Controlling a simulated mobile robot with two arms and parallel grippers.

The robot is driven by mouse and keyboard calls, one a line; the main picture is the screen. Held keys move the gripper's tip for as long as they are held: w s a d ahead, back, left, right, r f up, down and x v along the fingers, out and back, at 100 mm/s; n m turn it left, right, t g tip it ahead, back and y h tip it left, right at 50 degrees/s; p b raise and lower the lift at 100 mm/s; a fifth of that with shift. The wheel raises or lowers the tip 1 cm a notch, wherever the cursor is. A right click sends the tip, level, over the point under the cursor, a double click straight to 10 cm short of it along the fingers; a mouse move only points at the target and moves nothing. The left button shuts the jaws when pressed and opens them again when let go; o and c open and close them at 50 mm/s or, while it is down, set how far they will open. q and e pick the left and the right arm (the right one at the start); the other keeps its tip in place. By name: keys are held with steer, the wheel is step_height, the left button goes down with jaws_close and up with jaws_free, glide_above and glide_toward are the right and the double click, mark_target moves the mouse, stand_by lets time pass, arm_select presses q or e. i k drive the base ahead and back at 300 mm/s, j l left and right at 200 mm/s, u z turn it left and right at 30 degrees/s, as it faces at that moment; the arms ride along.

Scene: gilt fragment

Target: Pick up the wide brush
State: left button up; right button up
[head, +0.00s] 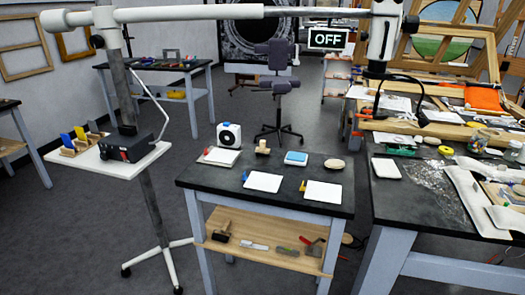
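I cannot single out the wide brush for certain. A small tan, wooden-looking block (263,147) stands at the back middle of the near black-topped table (225,187); it may be a brush, but it is too small to tell. On the wooden lower shelf (275,258) of the same table lie a dark-headed hammer (222,232), a pale long tool (254,246), a grey-green flat piece (287,251) and a red-handled tool (313,247). One of these could also be a brush. Neither of my grippers is in view.
The table top also holds white sheets (263,182), a white round-faced device (229,136), a blue-topped box (296,158) and a tan oval (334,164). A microscope stand (150,195) is at left, a cluttered workbench (420,205) at right. The floor behind is partly clear around a chair (277,85).

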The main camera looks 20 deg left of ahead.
mark_target(261, 150)
steer(key=i+u, duration=0.25)
steer(key=i, duration=0.65)
